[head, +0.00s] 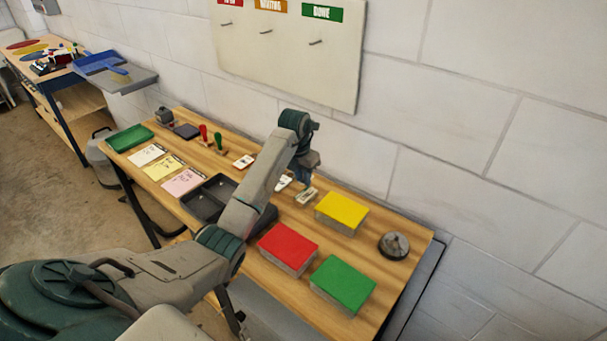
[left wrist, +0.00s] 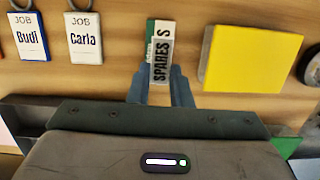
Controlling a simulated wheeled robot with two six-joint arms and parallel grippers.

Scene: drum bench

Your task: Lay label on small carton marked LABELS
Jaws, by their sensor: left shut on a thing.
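My left gripper (head: 308,181) is low over the bench, left of the yellow-topped block. In the left wrist view its blue-grey fingers (left wrist: 160,92) are shut on a small pale label (left wrist: 160,62) that reads SPARES. A small white-and-green piece (left wrist: 152,27) shows behind the label. Only a letter S and part of some green-edged lettering can be read on it. I cannot tell whether the label touches it, and I see no readable LABELS marking. In the head view a small pale item (head: 306,197) is at the fingertips. My right gripper is not in view.
Yellow (head: 342,209), red (head: 288,246) and green (head: 343,283) topped blocks stand nearby. A round dark object (head: 394,245) is at right. Job tags Budi (left wrist: 30,38) and Carla (left wrist: 84,38) lie left. A black tray (head: 207,203) and stamps (head: 218,140) are farther left.

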